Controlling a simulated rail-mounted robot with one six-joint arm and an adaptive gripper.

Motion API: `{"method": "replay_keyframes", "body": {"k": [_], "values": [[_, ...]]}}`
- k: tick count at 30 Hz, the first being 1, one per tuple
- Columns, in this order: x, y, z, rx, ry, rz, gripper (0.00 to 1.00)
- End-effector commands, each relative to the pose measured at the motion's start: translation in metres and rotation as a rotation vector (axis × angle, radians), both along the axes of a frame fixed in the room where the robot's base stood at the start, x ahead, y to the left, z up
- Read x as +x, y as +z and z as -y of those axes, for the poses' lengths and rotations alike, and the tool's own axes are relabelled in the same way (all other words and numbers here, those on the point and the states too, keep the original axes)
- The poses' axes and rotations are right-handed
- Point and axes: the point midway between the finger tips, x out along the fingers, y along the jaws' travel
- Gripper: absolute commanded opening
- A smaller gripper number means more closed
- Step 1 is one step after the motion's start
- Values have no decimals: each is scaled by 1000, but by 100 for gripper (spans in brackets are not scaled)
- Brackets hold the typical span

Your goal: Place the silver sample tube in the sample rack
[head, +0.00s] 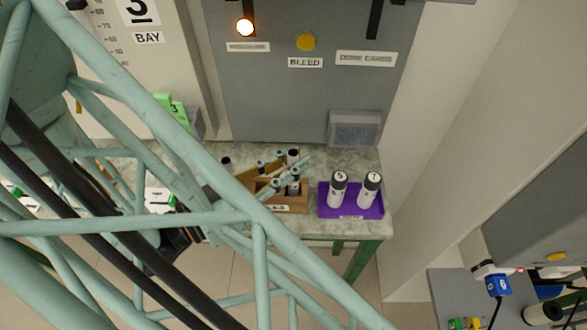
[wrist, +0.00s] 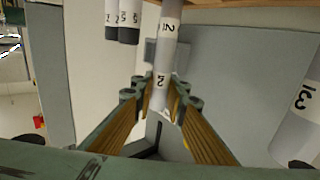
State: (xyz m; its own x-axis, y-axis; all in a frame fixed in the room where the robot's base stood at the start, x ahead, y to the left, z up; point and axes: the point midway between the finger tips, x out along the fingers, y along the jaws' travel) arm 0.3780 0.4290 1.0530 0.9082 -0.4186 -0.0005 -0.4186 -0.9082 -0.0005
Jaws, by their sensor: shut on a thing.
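In the wrist view, a pale silver-grey tube (wrist: 168,40) marked 2 stands between the two fingers of my gripper (wrist: 160,98), which are shut on it. In the head view, my gripper (head: 289,178) is at the wooden sample rack (head: 292,209), whose label is partly hidden. Several dark-capped tubes (head: 293,157) show at the rack among my fingers. I cannot tell which one I hold there, or whether the held tube is seated in a hole.
A purple tray (head: 350,214) with two white, black-capped tubes stands right of the rack. Another numbered tube (wrist: 300,110) is close on the right in the wrist view. A clear box (head: 354,128) is on the wall behind. My lattice frame hides much of the bench's left part.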

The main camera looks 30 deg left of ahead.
Motion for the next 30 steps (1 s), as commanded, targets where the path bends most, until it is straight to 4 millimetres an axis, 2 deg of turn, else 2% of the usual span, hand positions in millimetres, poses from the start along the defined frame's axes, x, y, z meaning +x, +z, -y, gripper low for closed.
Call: {"method": "replay_keyframes", "body": {"k": [10,27,28,30], "values": [[0,-29,0,-1,0,0,5],[0,-34,0,-1,0,0,5],[0,-35,0,0,0,0,14],[0,-34,0,0,0,0,20]]}}
